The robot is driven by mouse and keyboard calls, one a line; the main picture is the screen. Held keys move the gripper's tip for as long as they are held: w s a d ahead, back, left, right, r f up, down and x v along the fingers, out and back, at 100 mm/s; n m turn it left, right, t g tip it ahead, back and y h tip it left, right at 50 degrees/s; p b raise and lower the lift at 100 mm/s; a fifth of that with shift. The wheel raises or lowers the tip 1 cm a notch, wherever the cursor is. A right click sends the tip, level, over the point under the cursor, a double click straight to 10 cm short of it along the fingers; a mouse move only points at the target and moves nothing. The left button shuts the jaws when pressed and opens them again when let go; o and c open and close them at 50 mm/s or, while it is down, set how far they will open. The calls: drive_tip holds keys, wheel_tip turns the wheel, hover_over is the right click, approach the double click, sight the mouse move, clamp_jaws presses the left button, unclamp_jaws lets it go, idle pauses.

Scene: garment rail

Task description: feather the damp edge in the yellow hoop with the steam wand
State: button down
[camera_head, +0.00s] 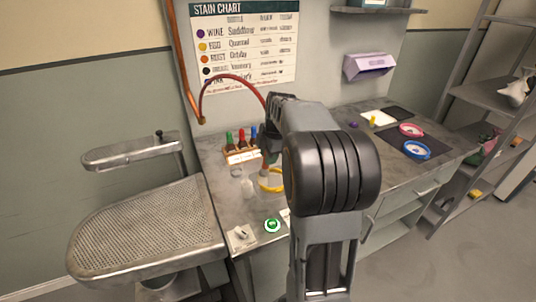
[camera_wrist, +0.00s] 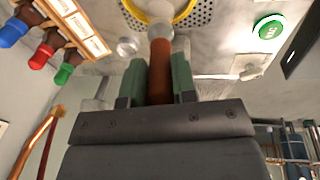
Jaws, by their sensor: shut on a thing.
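My gripper (camera_wrist: 160,76) is shut on the steam wand (camera_wrist: 160,55), whose brown shaft sits between green finger pads in the wrist view. The yellow hoop (camera_wrist: 133,8) is at the top of that view, just beyond the wand's end, with pale cloth inside it and a perforated plate around it. Whether the wand touches the cloth I cannot tell. In the head view the yellow hoop (camera_head: 263,185) lies on the grey counter, partly hidden by my arm. The damp edge is not discernible. A red hose (camera_head: 232,77) arcs from the copper pipe toward my gripper.
A rack of red, green and blue capped bottles (camera_head: 241,153) stands behind the hoop. A green round button (camera_head: 272,226) is at the counter's front. Red (camera_head: 411,130) and blue hoops (camera_head: 417,150) lie to the right. A perforated pressing board (camera_head: 145,235) is at the left.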

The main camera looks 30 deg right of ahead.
drive_tip(key=shift+s+a, duration=0.1)
drive_tip(key=shift+s, duration=0.25)
drive_tip(key=shift+s+d+b, duration=0.15)
drive_tip(key=shift+s+b, duration=0.15)
drive_tip(key=shift+s, duration=0.35)
drive_tip(key=shift+s+d+b, duration=0.15)
drive_tip(key=shift+s+b, duration=0.1)
drive_tip(key=shift+s, duration=0.35)
drive_tip(key=shift+s+d, duration=0.8)
drive_tip(key=shift+d, duration=0.15)
drive_tip(key=shift+d, duration=0.15)
drive_tip(key=shift+s+d, duration=0.1)
drive_tip(key=shift+d, duration=1.05)
